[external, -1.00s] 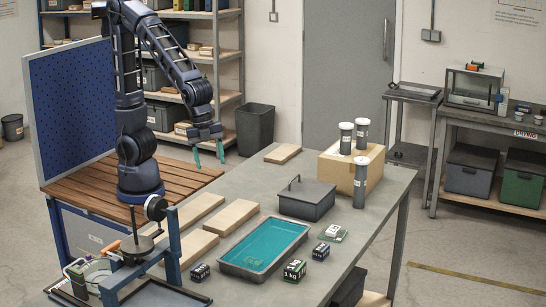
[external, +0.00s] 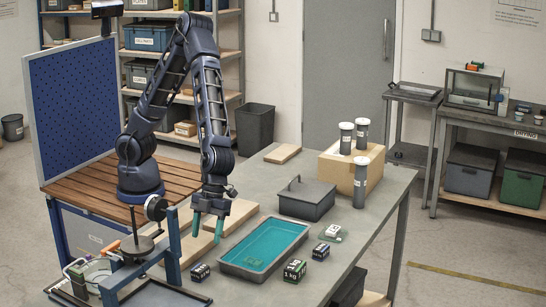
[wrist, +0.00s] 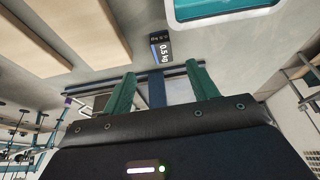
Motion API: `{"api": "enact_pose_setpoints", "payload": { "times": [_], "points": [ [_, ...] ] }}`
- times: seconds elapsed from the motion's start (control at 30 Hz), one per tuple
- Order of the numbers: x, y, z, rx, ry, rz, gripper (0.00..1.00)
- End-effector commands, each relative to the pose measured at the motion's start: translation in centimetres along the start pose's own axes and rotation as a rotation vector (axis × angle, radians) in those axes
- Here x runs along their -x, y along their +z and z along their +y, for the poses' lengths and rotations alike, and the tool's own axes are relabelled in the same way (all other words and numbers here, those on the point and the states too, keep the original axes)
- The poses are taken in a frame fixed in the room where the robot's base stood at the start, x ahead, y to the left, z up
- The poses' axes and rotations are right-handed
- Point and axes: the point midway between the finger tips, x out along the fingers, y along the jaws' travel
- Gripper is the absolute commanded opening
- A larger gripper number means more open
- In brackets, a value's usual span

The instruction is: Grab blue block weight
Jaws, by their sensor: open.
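A small dark block weight with a blue face (external: 200,272) stands near the table's front left edge, left of the tray. A block with a blue band marked 0.5 kg (wrist: 161,47) shows in the wrist view, ahead of my fingers, and looks like the same one. My gripper (external: 208,228) points down, open and empty, above the table and behind that block. In the wrist view my gripper's two green fingers (wrist: 163,88) are spread apart, with the block beyond them and not between them. Another small dark block (external: 321,251) lies right of the tray.
A grey tray with a teal inside (external: 229,267) lies right of my gripper. A green-marked 1 kg block (external: 294,270) stands beside it. Wooden boards (external: 188,245) lie under and behind my gripper. A lidded dark box (external: 306,204) stands farther back.

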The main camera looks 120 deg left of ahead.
Motion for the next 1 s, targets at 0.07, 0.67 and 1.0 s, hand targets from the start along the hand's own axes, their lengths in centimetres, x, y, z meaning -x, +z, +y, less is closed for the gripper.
{"api": "enact_pose_setpoints", "payload": {
  "times": [0.07,0.67,1.0],
  "points": [
    [-0.5,-0.3,-0.1,-0.013,0.006,0.012,0.59],
    [-6.3,-0.7,-0.1,-0.019,0.009,0.016,0.59],
    [-9.3,-1.2,-0.1,-0.020,0.010,0.016,0.59]
  ]
}}
